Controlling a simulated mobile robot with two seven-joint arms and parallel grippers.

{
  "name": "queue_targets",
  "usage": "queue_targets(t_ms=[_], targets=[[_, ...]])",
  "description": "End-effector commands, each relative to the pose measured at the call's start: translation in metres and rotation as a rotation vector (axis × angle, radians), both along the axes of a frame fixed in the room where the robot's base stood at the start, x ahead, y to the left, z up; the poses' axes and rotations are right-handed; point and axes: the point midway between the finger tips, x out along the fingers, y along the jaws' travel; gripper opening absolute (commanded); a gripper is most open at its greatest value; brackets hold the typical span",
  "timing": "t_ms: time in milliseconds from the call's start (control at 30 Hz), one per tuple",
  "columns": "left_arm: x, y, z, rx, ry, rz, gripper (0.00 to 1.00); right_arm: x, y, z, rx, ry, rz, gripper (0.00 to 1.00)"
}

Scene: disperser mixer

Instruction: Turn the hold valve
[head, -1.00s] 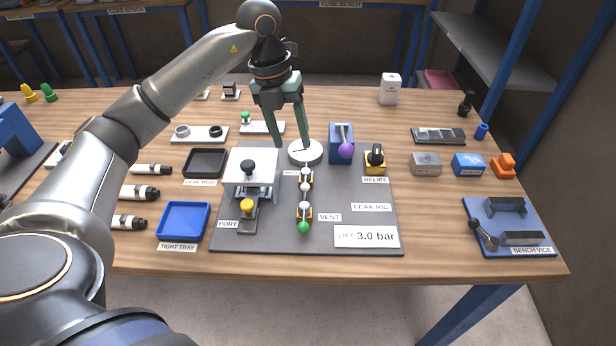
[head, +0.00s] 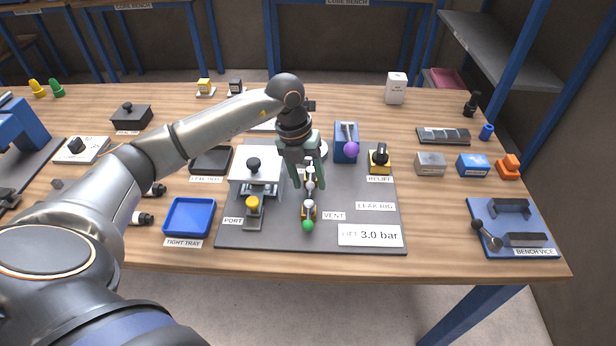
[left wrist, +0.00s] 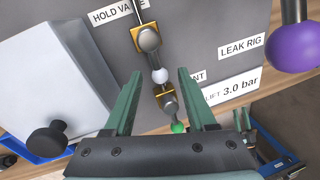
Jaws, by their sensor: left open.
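The hold valve shows in the left wrist view as a brass body with a silver hub (left wrist: 147,38) beside a partly covered HOLD VALVE label (left wrist: 112,14). Its short lever ends in a white ball (left wrist: 160,76). In the head view my gripper mostly hides this valve. Below it is the vent valve (left wrist: 168,102) with a green ball (left wrist: 178,127), also in the head view (head: 308,225). My left gripper (head: 309,186) is open above the rig. In the left wrist view its fingertips (left wrist: 158,75) lie either side of the white ball; contact cannot be told.
The grey rig board (head: 370,210) carries a white press-like block (head: 252,180) on the left, a blue block with a purple ball (head: 351,150), and the relief valve (head: 380,158). A 3.0 bar sign (head: 371,236) lies in front. A blue tray (head: 189,217) sits left.

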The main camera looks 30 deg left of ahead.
Motion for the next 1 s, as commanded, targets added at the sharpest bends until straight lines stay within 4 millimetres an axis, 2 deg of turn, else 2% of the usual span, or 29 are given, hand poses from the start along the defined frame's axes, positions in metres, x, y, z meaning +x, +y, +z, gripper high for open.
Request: queue_targets(t_ms=[67,567,1000], targets=[[0.0000,-0.0001,0.0000,0.000,0.000,0.000,0.56,-0.0001,0.0000,-0.0001,0.000,0.000,0.000,0.50],[0.0001,0.0001,0.0006,0.000,0.000,0.000,0.00,-0.0002,-0.0001,-0.0001,0.000,0.000,0.000,0.50],[0.0003,-0.0002,0.0010,0.000,0.000,0.010,0.00,-0.0003,-0.0002,0.0004,0.000,0.000,0.000,0.50]])
